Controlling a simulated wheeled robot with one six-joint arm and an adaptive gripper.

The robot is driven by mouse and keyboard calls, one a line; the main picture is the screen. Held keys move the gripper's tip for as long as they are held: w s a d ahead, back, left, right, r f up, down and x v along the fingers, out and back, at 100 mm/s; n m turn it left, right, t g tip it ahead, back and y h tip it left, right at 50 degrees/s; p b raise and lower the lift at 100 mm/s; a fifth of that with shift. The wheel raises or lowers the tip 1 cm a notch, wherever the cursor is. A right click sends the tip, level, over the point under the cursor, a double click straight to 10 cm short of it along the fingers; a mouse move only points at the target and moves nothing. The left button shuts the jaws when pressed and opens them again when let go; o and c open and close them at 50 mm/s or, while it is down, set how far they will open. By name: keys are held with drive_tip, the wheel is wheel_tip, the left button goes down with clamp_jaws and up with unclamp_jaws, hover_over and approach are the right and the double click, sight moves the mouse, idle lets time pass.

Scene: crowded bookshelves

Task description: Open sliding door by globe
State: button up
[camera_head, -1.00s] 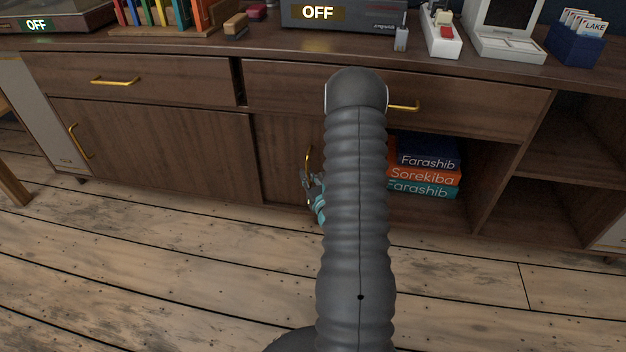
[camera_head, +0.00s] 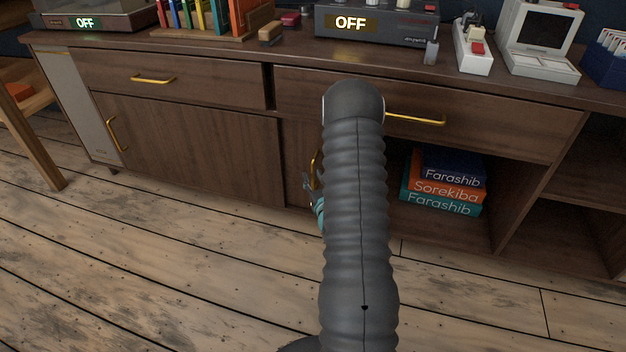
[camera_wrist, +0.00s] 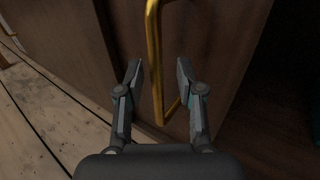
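A brown wooden sliding door (camera_head: 297,165) with an upright gold handle (camera_head: 315,172) is in the lower middle of the cabinet, partly hidden behind my arm. My gripper (camera_head: 312,192) shows only in part beside that handle. In the wrist view my gripper (camera_wrist: 157,75) is open, with one finger on each side of the gold handle (camera_wrist: 154,60); the fingers look apart from it. Another door (camera_head: 185,150) with a gold handle (camera_head: 117,134) is on the left. No globe shows in these frames.
Stacked books (camera_head: 445,185) lie in an open compartment right of the door. Two drawers (camera_head: 170,77) with gold handles are above. Devices and small items stand on the cabinet top (camera_head: 290,45). The wooden floor (camera_head: 180,270) in front is clear.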

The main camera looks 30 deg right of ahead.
drive_tip(key=shift+s, duration=0.1)
drive_tip(key=v, duration=1.2)
idle(0.4)
